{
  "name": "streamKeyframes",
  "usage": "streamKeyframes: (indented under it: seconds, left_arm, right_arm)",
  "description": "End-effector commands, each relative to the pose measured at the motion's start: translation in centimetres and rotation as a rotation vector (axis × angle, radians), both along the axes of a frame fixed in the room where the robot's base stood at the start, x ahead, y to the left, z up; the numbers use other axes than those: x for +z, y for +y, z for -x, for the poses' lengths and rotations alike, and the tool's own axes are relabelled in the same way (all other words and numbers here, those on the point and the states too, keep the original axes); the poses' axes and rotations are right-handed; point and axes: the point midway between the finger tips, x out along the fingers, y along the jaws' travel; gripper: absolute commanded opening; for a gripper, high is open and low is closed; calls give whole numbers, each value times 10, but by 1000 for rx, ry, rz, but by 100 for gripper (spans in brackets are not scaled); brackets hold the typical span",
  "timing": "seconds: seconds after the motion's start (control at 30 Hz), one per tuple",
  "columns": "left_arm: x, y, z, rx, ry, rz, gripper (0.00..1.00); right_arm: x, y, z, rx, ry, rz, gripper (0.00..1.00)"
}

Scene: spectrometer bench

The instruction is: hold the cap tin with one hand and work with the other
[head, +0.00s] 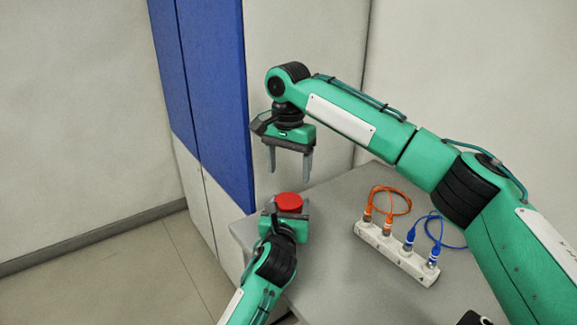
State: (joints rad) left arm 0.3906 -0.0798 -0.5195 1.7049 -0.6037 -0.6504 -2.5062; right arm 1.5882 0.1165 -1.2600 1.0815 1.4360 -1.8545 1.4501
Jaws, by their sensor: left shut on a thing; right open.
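The cap tin (289,202) shows as a round red top near the left edge of the grey table. My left gripper (287,212) comes from below and is shut on the tin; its fingers are partly hidden by its own body and the tin. My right gripper (290,172) points down above and behind the tin. Its two fingers are apart with nothing between them, and it does not touch the tin.
A white socket strip (397,253) lies on the table (330,275) to the right, with orange plugs and cable (390,190) and blue plugs and cable (437,217). A blue and white cabinet (215,100) stands behind the table at left. A dark object (474,319) is cut off at the bottom edge.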

Motion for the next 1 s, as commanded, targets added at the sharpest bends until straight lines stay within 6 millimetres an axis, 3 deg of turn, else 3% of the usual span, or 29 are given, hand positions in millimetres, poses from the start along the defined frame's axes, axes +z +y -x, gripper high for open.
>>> streamKeyframes:
  seconds: [0.2, 0.47, 1.0]
  left_arm:
    - [0, 0, 0, 0, 0, 0, 0]
    - [0, 0, 0, 0, 0, 0, 0]
    - [0, 0, 0, 0, 0, 0, 0]
  right_arm:
    - [0, 0, 0, -283, 0, 0, 71]
    - [-2, 0, 0, -434, 0, 0, 71]
    - [-72, 0, 0, -441, 0, 1, 71]
